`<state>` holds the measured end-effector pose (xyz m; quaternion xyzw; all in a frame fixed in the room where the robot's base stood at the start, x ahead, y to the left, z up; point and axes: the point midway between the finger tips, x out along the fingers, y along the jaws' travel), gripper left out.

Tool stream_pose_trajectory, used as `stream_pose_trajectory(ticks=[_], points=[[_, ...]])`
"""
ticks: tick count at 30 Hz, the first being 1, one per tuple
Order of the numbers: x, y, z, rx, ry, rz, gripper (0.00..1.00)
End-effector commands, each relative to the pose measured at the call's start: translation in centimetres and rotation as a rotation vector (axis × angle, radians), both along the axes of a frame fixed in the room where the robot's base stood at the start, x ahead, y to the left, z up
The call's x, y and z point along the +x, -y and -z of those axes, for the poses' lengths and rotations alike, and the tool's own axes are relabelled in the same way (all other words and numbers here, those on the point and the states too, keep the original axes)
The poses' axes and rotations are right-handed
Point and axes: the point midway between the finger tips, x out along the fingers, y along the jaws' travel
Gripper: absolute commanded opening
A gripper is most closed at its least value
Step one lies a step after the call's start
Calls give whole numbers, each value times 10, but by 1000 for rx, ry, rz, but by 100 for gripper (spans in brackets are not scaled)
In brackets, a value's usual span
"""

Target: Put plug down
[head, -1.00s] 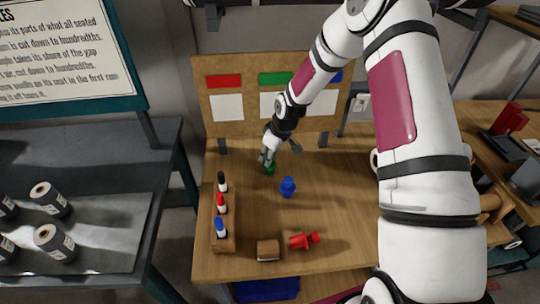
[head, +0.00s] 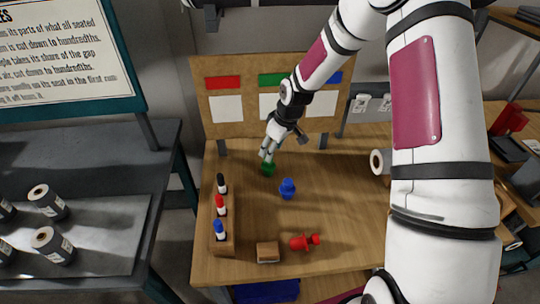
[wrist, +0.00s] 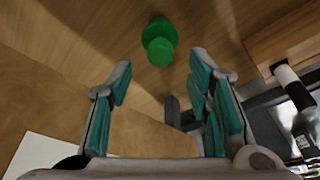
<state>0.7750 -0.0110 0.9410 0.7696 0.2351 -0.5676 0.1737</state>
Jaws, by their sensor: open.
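A green plug (head: 268,170) stands on the wooden table near the board, and it also shows beyond my fingertips in the wrist view (wrist: 159,42). My gripper (head: 268,151) is just above it in the head view. In the wrist view my gripper (wrist: 163,75) has its fingers spread apart with nothing between them. A blue plug (head: 287,188) stands upright to the right of the green one. A red plug (head: 304,241) lies on its side near the table's front edge.
A wooden rack (head: 222,235) with black, red and blue markers stands along the table's left edge. A small wood-and-white block (head: 268,252) lies at the front. The board (head: 245,87) with red, green and blue strips rises behind. The table's middle right is clear.

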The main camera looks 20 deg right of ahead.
Motion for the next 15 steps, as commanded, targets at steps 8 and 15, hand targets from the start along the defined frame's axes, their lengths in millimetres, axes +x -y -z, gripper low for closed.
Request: stream_pose_trajectory(ticks=[8,15], points=[[-12,9,-49,-1,2,2,46],[-19,11,-69,-7,1,1,46]])
